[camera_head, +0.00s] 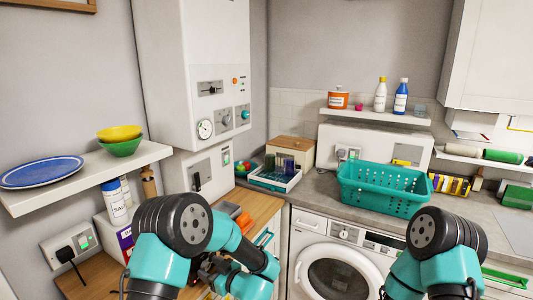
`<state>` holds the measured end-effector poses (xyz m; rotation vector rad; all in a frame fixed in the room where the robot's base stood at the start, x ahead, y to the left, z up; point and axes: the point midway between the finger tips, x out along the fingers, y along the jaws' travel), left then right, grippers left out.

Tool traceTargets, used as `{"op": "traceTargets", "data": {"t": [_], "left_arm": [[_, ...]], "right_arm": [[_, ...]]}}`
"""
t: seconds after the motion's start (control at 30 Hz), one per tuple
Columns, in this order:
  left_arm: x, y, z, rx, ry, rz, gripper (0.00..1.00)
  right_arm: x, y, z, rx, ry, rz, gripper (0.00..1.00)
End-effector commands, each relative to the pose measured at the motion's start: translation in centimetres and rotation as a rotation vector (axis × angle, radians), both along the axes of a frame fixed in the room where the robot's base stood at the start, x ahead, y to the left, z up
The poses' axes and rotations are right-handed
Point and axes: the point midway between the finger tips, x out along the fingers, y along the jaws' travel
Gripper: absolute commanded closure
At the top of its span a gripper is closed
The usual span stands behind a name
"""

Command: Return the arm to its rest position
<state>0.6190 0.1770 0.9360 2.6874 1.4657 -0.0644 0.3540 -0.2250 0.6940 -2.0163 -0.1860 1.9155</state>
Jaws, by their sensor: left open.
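My left arm, teal with dark joints, comes in from the lower left and bends over the wooden worktop (262,204). My left gripper (207,268) shows as a small dark shape low in the picture, partly hidden behind my own arm links. It is open. I see nothing clearly held in it. My right arm (445,235) stands at the lower right, with its bent joint in front of the washing machine front. My right gripper is below the picture or hidden by the arm.
A teal basket (384,190) stands on the grey counter above the dryer (340,268). A white tray (274,180) is at the back corner. A shelf (80,182) with a blue plate (42,172) and bowls (120,140) juts out above left. Orange items (240,216) lie near my left arm.

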Motion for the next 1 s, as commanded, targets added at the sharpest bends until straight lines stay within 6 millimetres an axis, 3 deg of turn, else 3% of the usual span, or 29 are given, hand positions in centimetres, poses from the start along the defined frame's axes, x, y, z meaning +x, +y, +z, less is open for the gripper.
{"op": "traceTargets", "data": {"t": [0.7, 1.0], "left_arm": [[-0.06, 0.01, -0.1, -0.223, -0.393, 0.001, 0.42], [-0.05, 0.01, -0.11, -0.262, -0.461, 0.0, 0.42]], "right_arm": [[0.01, 0.02, 0.01, 0.0, 0.0, 0.001, 1.0], [0.0, 0.02, 0.01, 0.0, 0.0, 0.001, 1.0]]}}
